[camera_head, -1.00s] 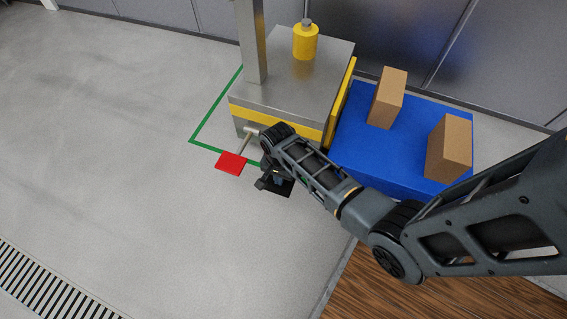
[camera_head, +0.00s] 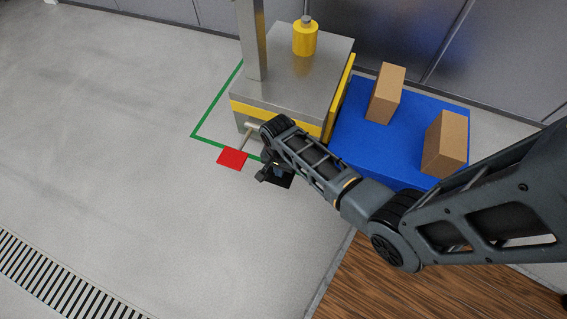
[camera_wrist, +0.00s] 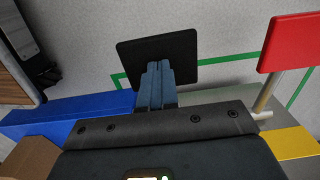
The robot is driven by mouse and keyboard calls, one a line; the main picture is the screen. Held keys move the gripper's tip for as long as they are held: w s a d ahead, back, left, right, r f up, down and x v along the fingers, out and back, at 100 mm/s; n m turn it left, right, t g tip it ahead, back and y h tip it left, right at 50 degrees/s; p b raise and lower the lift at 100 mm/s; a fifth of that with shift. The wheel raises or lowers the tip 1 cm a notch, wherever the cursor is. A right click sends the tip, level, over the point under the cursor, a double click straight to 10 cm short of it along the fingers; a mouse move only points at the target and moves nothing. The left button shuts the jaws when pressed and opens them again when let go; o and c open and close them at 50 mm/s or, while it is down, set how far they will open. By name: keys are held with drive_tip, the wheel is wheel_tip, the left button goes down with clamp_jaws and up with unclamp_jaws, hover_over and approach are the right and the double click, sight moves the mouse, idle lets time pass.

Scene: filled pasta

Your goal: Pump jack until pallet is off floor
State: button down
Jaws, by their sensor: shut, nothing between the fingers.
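The jack (camera_head: 290,75) is a grey metal block with a yellow band and an upright post. Its red pedal (camera_head: 232,158) sits on a thin lever at the front; it also shows at the upper right of the wrist view (camera_wrist: 291,42). A blue slab (camera_head: 370,150), apparently the pallet, stands right of the jack; its underside is hidden. A black square plate (camera_head: 279,181) lies right of the red pedal, also in the wrist view (camera_wrist: 182,48). My gripper (camera_head: 264,177) is shut and empty, its fingertips (camera_wrist: 158,64) in front of the black plate; I cannot tell whether they touch.
Two brown boxes (camera_head: 386,94) (camera_head: 445,142) stand on the blue slab. A yellow cylinder (camera_head: 305,38) is on the jack's top. A green line (camera_head: 207,118) marks the floor around the jack. Open floor lies left, with a drain grate (camera_head: 60,278); grey panels stand behind.

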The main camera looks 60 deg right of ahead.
drive_tip(key=shift+f+b, duration=1.95)
drive_tip(key=shift+f, duration=1)
wheel_tip(320, 180, up, 7)
drive_tip(key=p, duration=0.7)
drive_tip(key=shift+f, duration=0.1)
drive_tip(key=shift+f, duration=0.1)
drive_tip(key=shift+p, duration=0.5)
wheel_tip(320, 180, up, 5)
drive_tip(key=p, duration=0.5)
drive_tip(key=shift+r, duration=0.2)
drive_tip(key=shift+f, duration=0.1)
